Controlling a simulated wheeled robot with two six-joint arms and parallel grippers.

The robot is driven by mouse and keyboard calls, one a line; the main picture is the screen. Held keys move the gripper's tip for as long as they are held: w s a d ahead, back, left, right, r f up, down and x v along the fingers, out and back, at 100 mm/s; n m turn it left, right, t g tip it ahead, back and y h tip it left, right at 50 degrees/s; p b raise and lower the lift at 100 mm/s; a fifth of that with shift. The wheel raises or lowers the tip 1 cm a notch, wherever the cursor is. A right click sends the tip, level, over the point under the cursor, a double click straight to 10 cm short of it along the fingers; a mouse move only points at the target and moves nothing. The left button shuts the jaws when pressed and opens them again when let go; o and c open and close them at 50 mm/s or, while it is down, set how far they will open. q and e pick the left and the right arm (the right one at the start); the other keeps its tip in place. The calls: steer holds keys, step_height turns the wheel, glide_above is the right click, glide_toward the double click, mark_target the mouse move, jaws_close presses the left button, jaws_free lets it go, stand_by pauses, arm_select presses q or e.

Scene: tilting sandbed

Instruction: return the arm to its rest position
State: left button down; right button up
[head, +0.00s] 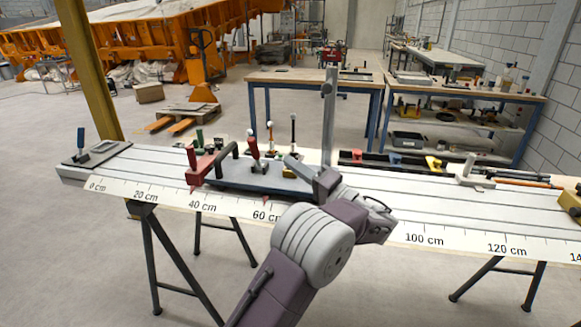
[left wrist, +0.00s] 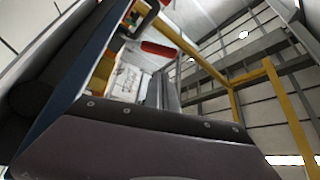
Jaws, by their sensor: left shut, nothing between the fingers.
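My left arm rises from the bottom middle of the head view and bends at a grey joint. Its wrist is over the long bench with the centimetre scale (head: 135,190). My left gripper (head: 292,162) points left and away, above the dark sled plate (head: 240,178) near the 60 to 80 cm marks. It is shut with nothing held. Whether it touches the plate's fittings is unclear. The left wrist view is mostly filled by dark gripper parts, with a red handle (left wrist: 158,49) beyond them. My right gripper is not in view.
A red clamp (head: 198,168), a red-topped lever (head: 254,150) and a grey upright post (head: 328,115) stand close around the gripper. The bench's left part is mostly clear.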

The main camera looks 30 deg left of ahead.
arm_select(q)
steer(key=shift+w+a+f, duration=0.1)
steer(key=shift+a, duration=0.2)
steer(key=shift+d, duration=0.1)
